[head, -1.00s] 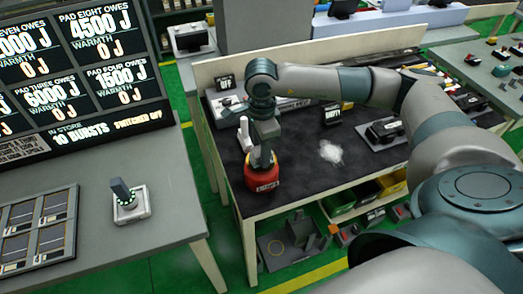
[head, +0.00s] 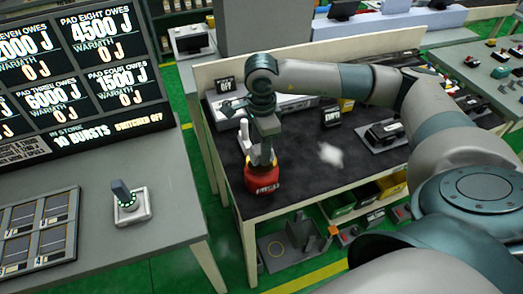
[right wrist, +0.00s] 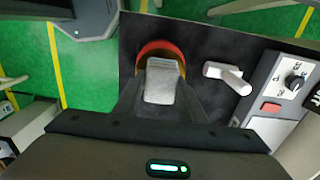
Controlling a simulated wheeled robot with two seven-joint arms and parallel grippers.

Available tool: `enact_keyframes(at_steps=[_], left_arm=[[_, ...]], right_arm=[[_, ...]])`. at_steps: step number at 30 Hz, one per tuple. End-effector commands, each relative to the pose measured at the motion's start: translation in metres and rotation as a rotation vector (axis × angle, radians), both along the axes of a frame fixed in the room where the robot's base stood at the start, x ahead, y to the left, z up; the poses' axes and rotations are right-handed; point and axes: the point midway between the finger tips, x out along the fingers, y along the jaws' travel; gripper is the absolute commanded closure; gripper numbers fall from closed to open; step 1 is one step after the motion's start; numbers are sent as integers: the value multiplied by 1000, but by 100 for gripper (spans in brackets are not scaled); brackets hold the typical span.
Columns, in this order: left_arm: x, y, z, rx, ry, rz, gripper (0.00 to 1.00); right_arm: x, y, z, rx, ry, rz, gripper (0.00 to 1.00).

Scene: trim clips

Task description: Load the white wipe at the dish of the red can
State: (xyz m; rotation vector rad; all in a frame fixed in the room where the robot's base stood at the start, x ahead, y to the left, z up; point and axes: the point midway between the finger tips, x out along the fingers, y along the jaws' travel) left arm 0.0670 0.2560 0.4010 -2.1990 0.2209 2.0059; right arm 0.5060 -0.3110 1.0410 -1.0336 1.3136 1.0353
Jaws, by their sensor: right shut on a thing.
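The red can (head: 262,182) stands upright near the front left of the dark bench top. In the right wrist view its red rim (right wrist: 152,46) shows behind the held wipe, with a yellowish edge inside; the dish itself is mostly hidden. My right gripper (head: 262,160) is just above the can, pointing down. It is shut on the white wipe (right wrist: 160,82), which looks pale grey and folded between the fingers. I cannot tell whether the wipe touches the dish. My left gripper is not in view.
A white T-shaped thing (right wrist: 230,75) stands close to the can. A box with a dial and red button (right wrist: 272,107) lies beyond it. A blurry white patch (head: 330,155) lies on the dark bench top (head: 290,190). A black device (head: 384,132) sits at the right.

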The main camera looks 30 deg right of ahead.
Motion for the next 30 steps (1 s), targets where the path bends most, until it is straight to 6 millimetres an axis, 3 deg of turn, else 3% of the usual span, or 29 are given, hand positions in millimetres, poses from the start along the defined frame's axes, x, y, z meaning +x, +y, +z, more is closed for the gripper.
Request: enact_keyframes(at_steps=[18,30], left_arm=[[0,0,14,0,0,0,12],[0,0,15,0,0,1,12]], right_arm=[[1,0,42,0,-3,-1,81],[1,0,49,0,-2,-1,81]])
